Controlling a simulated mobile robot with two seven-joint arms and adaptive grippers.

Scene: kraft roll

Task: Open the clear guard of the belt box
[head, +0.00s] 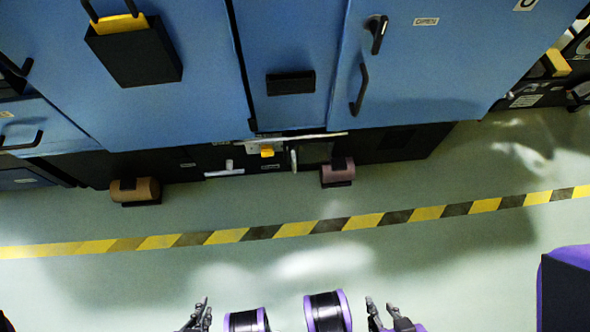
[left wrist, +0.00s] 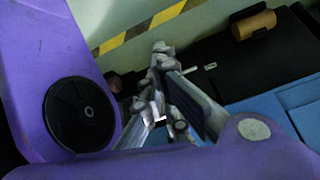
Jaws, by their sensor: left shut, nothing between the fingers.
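Low on the blue machine, in the dark base, there is a small recessed unit (head: 315,153) with a pale edge along its top, a yellow block (head: 267,152) and a small upright lever (head: 293,160). It may be the belt box; I cannot make out a clear guard for certain. My left gripper (head: 202,312) is at the bottom of the head view, well away from the unit across the floor. In the left wrist view its fingertips (left wrist: 161,52) are together and empty. My right gripper (head: 385,314) is also at the bottom, apart from everything; its opening is unclear.
A brown roll (head: 135,190) and a mauve roll (head: 338,172) stick out from the machine base. A white T-shaped handle (head: 225,170) sits between them. A yellow-black floor stripe (head: 295,229) crosses in front. The green floor between my grippers and the machine is clear.

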